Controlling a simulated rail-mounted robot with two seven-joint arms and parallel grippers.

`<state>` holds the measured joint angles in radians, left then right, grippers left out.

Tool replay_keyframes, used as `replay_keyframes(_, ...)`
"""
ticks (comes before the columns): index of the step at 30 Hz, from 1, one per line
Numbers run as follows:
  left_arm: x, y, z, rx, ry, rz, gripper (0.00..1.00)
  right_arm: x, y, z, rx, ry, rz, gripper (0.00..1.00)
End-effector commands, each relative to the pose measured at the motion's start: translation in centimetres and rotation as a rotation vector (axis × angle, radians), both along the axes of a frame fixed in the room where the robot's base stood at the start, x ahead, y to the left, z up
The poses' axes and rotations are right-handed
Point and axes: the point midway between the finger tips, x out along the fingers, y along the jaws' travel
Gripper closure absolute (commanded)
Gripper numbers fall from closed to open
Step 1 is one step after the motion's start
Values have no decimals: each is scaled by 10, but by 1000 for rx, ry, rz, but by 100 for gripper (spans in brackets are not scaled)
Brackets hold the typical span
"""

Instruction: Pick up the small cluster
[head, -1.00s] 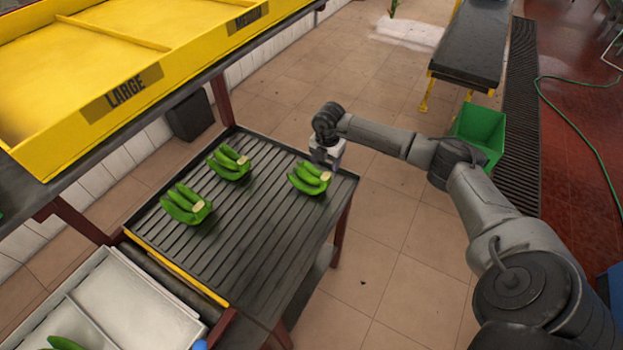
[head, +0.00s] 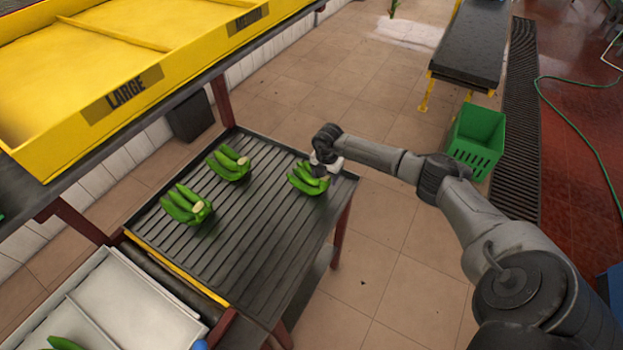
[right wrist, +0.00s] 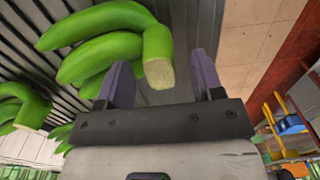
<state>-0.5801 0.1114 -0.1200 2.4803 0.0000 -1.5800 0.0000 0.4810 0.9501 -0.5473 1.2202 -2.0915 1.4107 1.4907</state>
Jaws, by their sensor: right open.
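Three green banana clusters lie on the dark ribbed table (head: 262,245). The right cluster (head: 301,183) is under my right gripper (head: 322,170), which hides part of it. The middle cluster (head: 228,165) and the left cluster (head: 186,206) lie apart from it. In the right wrist view, the open fingers of my right gripper (right wrist: 162,80) straddle the cut stem of the right cluster (right wrist: 105,50); I cannot tell whether they touch it. Which cluster counts as small is not clear from size alone. My left gripper is not in view.
A yellow sorting rack (head: 70,130) marked LARGE overhangs the table's far left. A white tray (head: 135,305) is at the lower left. A green crate (head: 476,140) stands on the floor beyond my right arm. Free table surface lies in front of the clusters.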

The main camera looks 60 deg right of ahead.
Motion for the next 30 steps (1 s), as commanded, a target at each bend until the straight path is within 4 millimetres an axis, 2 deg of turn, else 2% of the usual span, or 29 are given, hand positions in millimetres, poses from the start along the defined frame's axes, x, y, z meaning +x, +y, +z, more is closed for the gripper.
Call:
replay_keyframes(3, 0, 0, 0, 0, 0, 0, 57, 0, 0, 0, 0, 0, 0, 41)
replay_keyframes(21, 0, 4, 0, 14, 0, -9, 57, 0, 0, 0, 0, 1, 0, 99)
replay_keyframes(30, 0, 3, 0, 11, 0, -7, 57, 1, 0, 3, 0, -2, 0, 100)
